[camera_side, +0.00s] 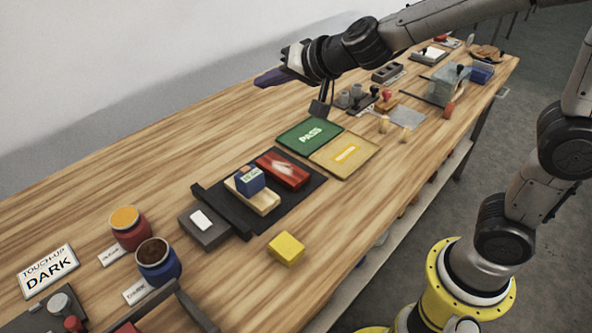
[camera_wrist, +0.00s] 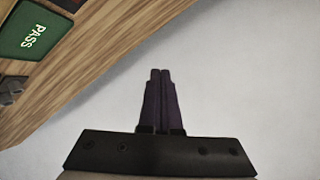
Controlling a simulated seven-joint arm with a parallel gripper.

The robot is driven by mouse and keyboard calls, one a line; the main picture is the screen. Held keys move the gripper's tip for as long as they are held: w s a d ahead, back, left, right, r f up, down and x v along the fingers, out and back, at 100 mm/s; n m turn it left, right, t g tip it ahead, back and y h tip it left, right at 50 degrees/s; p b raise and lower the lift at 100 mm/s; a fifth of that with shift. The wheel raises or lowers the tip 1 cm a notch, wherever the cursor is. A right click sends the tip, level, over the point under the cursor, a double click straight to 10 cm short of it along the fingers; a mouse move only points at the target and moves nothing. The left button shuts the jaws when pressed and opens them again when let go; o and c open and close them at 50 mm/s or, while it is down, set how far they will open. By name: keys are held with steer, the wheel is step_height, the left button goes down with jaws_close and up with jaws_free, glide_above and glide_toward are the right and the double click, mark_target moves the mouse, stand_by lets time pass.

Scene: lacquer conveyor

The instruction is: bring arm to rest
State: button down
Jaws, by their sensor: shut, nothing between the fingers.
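My gripper (camera_side: 268,80) is in the air above the back edge of the wooden table, beyond the green PASS mat in the side view. Its dark purple fingers point left, towards the pale wall. In the wrist view the fingers of my gripper (camera_wrist: 160,75) lie side by side, shut with nothing between them. The green PASS mat (camera_side: 309,136) lies flat on the table, apart from the gripper. It also shows at the upper left of the wrist view (camera_wrist: 25,32).
A yellow mat (camera_side: 357,147) lies beside the PASS mat. A dark conveyor (camera_side: 240,217) holds a red block (camera_side: 283,170) and a blue block (camera_side: 250,179). A yellow block (camera_side: 286,248) and two jars (camera_side: 131,233) stand nearer. Tools and containers (camera_side: 446,84) crowd the far end.

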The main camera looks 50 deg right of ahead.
steer(key=s+d+r+n+y, duration=0.1)
steer(key=s+r+n, duration=0.15)
steer(key=s, duration=0.45)
steer(key=s+d+r+n+y, duration=0.1)
steer(key=s+r+n, duration=0.15)
steer(key=s, duration=0.35)
steer(key=s+d+f+n+g+h, duration=0.1)
steer(key=s+d+f+g, duration=0.1)
steer(key=s+f, duration=0.3)
steer(key=s+d+f+n+g+h, duration=0.1)
steer(key=s+d+f+g+h, duration=0.1)
steer(key=s, duration=0.9)
step_height(320, 180, down, 3)
steer(key=shift+s+d+g, duration=0.3)
steer(key=shift+d+g, duration=0.5)
steer(key=shift+g, duration=0.3)
